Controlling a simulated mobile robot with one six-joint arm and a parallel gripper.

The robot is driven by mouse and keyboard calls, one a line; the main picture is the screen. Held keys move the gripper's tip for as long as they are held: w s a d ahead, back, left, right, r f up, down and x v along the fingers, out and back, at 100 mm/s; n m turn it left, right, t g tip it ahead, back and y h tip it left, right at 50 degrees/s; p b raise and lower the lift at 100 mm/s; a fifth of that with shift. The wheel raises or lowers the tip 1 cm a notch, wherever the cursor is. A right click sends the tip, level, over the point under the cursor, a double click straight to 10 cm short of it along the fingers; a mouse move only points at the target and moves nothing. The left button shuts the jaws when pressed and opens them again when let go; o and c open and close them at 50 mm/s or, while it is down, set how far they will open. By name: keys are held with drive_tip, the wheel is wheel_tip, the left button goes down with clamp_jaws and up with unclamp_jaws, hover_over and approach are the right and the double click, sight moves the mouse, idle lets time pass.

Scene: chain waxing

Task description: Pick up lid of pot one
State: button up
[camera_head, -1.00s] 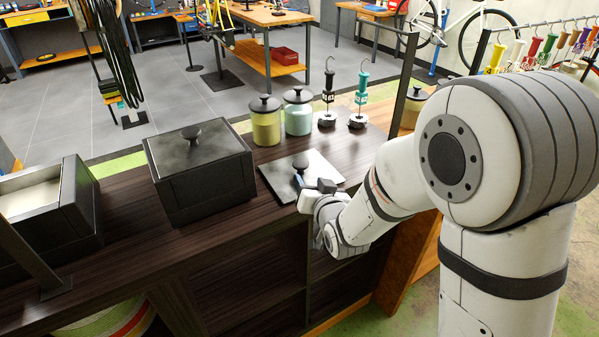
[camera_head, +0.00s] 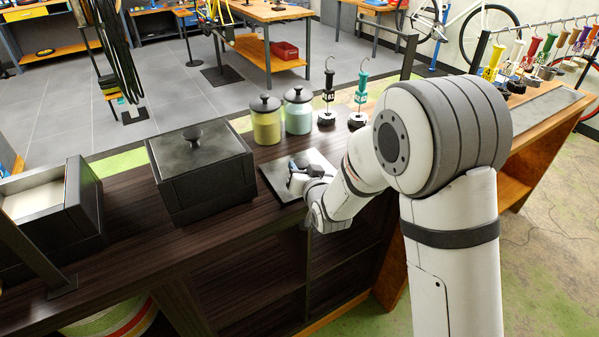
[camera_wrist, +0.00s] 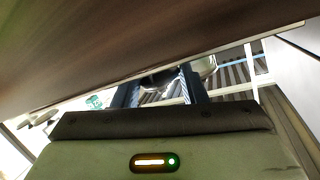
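Two jars with dark knobbed lids stand at the back of the dark counter in the head view, a yellow-green jar (camera_head: 266,128) and a pale green jar (camera_head: 298,117). Their lids (camera_head: 265,103) (camera_head: 297,95) are on. Which one is pot one I cannot tell. A small dark knob-like piece (camera_head: 301,161) shows over the flat plate in front of them. My gripper (camera_head: 296,172) is low over this plate, apart from both jars. In the wrist view its two fingers (camera_wrist: 158,88) stand apart, with a dark rounded thing (camera_wrist: 157,80) showing between or beyond them.
A large black box (camera_head: 205,185) with a knobbed lid stands left of the plate (camera_head: 319,158). An open black box (camera_head: 82,215) is further left. Two hanging-scale-like tools with hooks (camera_head: 327,100) (camera_head: 361,98) stand right of the jars. The counter front between box and plate is clear.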

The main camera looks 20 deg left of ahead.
drive_tip(key=c, duration=0.6)
drive_tip(key=shift+r, duration=0.1)
